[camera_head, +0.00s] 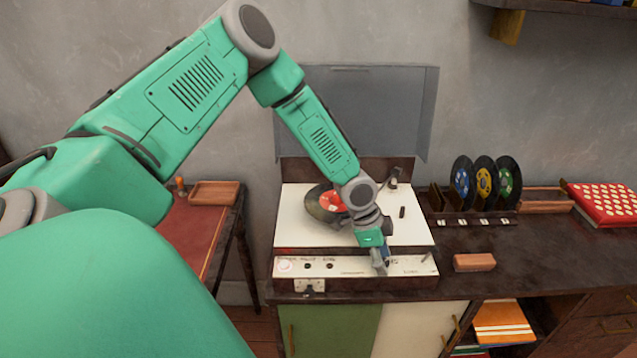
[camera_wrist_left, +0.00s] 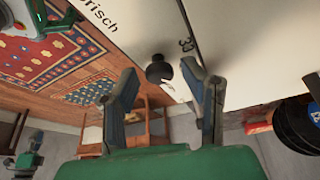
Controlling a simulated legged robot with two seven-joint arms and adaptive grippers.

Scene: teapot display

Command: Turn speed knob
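The record player (camera_head: 300,225) stands on the dark cabinet with its grey lid open and a black record (camera_head: 322,207) with a red label on it. My left gripper (camera_head: 380,268) is over the front control panel (camera_head: 345,266), right of its middle. In the left wrist view, a small dark knob (camera_wrist_left: 158,70) with a white pointer sits beside the printed "33". The left gripper (camera_wrist_left: 160,76) is open there, with one finger on each side of the knob; I cannot tell whether either finger touches it. The gripper hides the knob in the head view. My right gripper is not in view.
A small brown block (camera_head: 474,262) lies on the cabinet right of the player. A rack (camera_head: 470,218) of upright records and a red patterned box (camera_head: 604,203) stand farther right. The raised lid (camera_head: 365,110) stands behind the arm. A red-topped table (camera_head: 190,232) is at left.

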